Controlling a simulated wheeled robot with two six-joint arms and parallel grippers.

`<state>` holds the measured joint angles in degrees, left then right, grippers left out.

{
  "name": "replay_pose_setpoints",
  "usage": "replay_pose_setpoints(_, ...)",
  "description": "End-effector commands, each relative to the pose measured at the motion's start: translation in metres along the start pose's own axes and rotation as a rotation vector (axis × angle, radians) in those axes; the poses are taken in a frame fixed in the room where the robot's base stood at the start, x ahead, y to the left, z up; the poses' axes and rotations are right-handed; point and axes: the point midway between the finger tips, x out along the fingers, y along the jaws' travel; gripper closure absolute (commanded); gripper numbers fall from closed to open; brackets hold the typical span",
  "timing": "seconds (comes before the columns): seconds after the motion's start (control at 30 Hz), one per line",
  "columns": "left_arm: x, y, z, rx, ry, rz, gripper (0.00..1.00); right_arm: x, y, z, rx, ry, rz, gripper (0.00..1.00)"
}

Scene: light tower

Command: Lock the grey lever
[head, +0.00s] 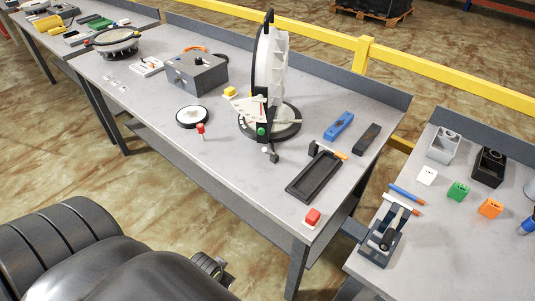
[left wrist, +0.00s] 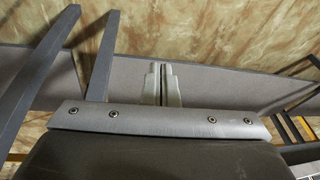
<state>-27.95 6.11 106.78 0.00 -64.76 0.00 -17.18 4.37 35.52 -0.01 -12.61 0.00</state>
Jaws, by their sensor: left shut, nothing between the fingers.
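A grey device with a lever-like arm and black knob (head: 386,236) stands at the near left edge of the right-hand table. The lever looks tilted up from its base; I cannot tell whether it is locked. A tall white and black wheel-shaped unit (head: 268,75) stands on a round black base on the middle table, with a small dark handle with a grey knob (head: 270,153) at its front. My left gripper (left wrist: 162,68) shows in the left wrist view with its fingers together and empty, away from any lever. My right gripper is not in view.
Coloured blocks lie on the right-hand table. A yellow rail (head: 435,75) runs behind. A gap separates the tables.

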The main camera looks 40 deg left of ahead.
Motion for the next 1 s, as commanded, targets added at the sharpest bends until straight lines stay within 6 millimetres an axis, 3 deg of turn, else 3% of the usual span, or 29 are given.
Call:
replay_pose_setpoints(0.3,-0.082,-0.004,-0.021,0.000,0.047,-0.011,1.00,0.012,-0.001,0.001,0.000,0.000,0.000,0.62)
replay_pose_setpoints(0.67,-0.153,-0.006,-0.021,0.001,0.078,-0.019,1.00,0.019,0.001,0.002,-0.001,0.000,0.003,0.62)
replay_pose_setpoints(1.0,-0.122,-0.006,-0.096,0.054,0.111,0.071,1.00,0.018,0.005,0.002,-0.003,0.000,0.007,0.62)
